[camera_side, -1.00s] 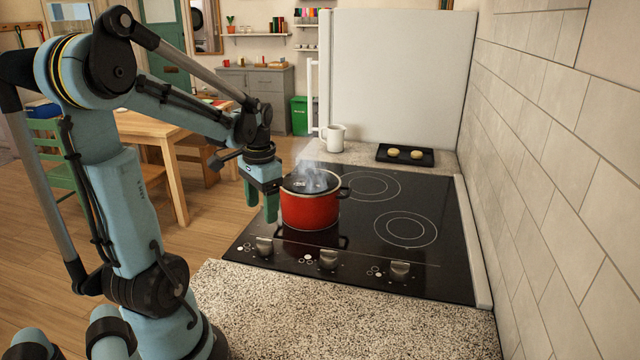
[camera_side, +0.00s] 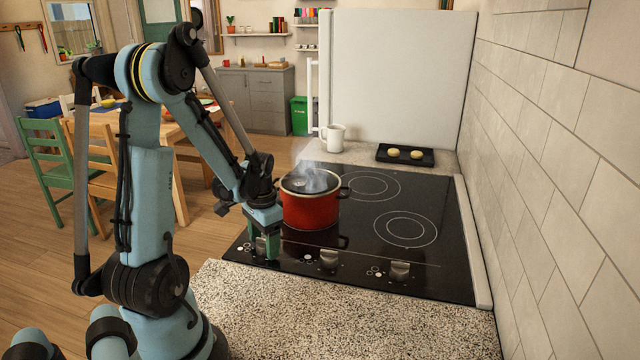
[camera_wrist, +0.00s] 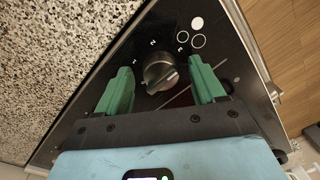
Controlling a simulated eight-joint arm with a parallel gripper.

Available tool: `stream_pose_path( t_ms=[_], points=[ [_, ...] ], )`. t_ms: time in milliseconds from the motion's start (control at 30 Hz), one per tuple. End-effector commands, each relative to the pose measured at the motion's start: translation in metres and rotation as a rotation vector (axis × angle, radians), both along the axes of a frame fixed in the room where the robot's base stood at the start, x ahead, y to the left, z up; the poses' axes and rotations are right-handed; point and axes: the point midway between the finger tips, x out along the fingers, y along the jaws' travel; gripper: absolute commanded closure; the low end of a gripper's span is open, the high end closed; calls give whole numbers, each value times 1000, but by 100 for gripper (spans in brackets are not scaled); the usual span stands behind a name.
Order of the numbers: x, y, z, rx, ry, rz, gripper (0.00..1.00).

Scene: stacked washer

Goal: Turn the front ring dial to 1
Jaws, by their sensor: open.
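The leftmost stove dial (camera_wrist: 160,74) is a round metal knob with a raised grip bar, on the black panel. Small white marks, looking like sideways digits, and a few circles, one filled white, surround it in the wrist view; I cannot read its setting surely. My gripper (camera_wrist: 160,64) is open, its green fingers on either side of this dial, with gaps visible. In the side view my gripper (camera_side: 262,247) points down over the left front of the cooktop and mostly hides this dial. The middle dial (camera_side: 329,258) and right dial (camera_side: 400,270) show uncovered.
A steaming red pot (camera_side: 310,208) stands on the cooktop (camera_side: 380,210), close to my gripper's right. Behind are a white mug (camera_side: 333,138) and a black tray (camera_side: 405,162) with two pale rounds. A speckled counter (camera_side: 300,310) lies in front; a tiled wall bounds the right.

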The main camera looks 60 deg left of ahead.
Motion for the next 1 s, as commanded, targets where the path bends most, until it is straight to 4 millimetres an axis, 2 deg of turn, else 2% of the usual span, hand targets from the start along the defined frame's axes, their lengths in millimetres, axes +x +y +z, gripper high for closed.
stream_pose_path(
  t_ms=[267,600,1000],
  points=[
    [0,0,-1,0,0,0,33],
    [0,0,-1,-1,0,0,85],
    [1,-1,-1,-1,0,71,87]
  ],
)
